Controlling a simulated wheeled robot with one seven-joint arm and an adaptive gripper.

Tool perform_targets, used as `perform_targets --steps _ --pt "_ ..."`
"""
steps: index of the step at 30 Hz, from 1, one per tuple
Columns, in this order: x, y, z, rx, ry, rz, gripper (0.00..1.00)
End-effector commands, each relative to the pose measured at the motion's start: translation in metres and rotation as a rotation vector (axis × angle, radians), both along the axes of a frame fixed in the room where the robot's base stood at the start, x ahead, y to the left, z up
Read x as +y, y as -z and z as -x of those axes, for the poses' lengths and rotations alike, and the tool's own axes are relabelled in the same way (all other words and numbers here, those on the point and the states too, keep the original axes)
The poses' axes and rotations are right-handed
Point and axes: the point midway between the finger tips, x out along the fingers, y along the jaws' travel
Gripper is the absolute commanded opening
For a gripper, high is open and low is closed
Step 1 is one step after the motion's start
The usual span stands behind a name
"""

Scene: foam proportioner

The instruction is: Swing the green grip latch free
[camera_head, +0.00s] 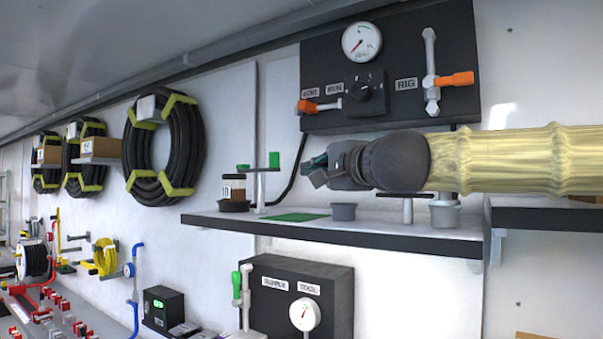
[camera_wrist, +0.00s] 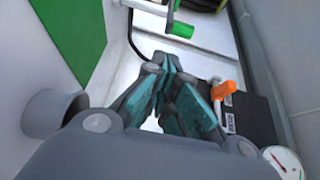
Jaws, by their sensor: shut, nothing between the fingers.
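A grey post on the shelf carries a crossarm with an upright green grip (camera_head: 274,159). In the wrist view the green grip (camera_wrist: 180,30) shows at the end of a grey bar near the top. My gripper (camera_head: 308,171) is to the right of this grip in the head view, above the shelf, apart from the grip. Its teal-padded fingers are shut with nothing between them, and they also show in the wrist view (camera_wrist: 167,68). A second green grip (camera_head: 236,285) stands upright on a lever at the lower black box. I cannot tell from the pictures which one is the latch.
The shelf (camera_head: 345,231) bears a green mat (camera_head: 297,217), a jar (camera_head: 234,190) and a grey cup (camera_head: 344,211). The black panel (camera_head: 322,61) above has a gauge and orange-gripped levers. Hose coils (camera_head: 165,145) hang at left.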

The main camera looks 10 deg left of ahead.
Motion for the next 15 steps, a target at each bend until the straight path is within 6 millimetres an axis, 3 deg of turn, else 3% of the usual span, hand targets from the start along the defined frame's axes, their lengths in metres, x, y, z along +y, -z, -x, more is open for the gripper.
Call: perform_targets --steps 15 --pt "-0.0009 -0.0004 -0.0053 0.001 0.006 0.001 0.00"
